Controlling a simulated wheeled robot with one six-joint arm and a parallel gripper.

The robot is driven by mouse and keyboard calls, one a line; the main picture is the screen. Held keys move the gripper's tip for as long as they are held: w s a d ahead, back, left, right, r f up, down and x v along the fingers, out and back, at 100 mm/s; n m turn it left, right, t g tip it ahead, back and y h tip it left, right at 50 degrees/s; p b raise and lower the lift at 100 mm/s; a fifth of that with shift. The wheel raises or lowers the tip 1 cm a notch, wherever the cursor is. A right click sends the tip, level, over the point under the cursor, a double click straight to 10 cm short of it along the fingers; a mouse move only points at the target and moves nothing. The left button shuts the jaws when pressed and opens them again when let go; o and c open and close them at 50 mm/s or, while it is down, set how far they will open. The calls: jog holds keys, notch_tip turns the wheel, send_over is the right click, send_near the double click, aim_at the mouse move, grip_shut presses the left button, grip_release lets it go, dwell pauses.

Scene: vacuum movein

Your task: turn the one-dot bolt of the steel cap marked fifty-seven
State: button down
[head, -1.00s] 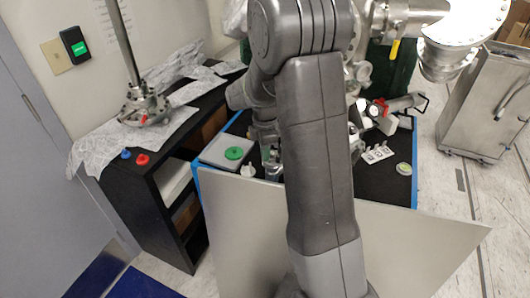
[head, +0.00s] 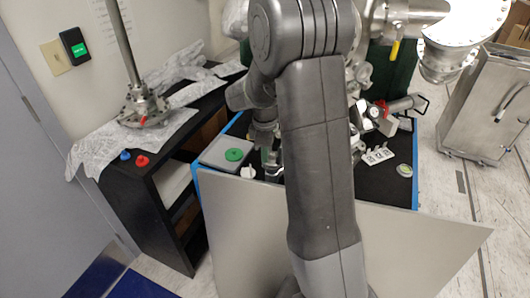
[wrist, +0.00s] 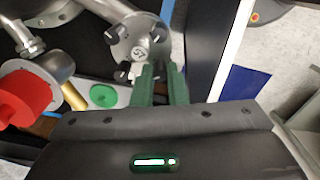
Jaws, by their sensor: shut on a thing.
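The steel cap (wrist: 139,44) marked fifty-seven shows at the upper middle of the wrist view, a round grey plate with dark bolts around its rim. A dark bolt (wrist: 113,33) at its upper left, another (wrist: 157,33) at its right and one (wrist: 122,71) at its lower left show. My gripper (wrist: 158,72) has its two green fingers at the lower right edge of the cap. It is shut on a bolt there, mostly hidden between the fingers. I cannot make out dots on any bolt. In the head view my arm hides the cap.
In the wrist view a red part (wrist: 27,94) and a brass cylinder (wrist: 74,96) stand close at left, and a green disc (wrist: 103,96) lies below. In the head view a black bench (head: 240,195) has a grey panel in front. A black shelf (head: 165,185) stands at left.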

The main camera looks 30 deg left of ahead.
jog(key=c, duration=1.4)
grip_release()
jog(key=shift+c, duration=0.2)
jog(key=shift+r, duration=0.15)
notch_tip(320, 180, up, 12)
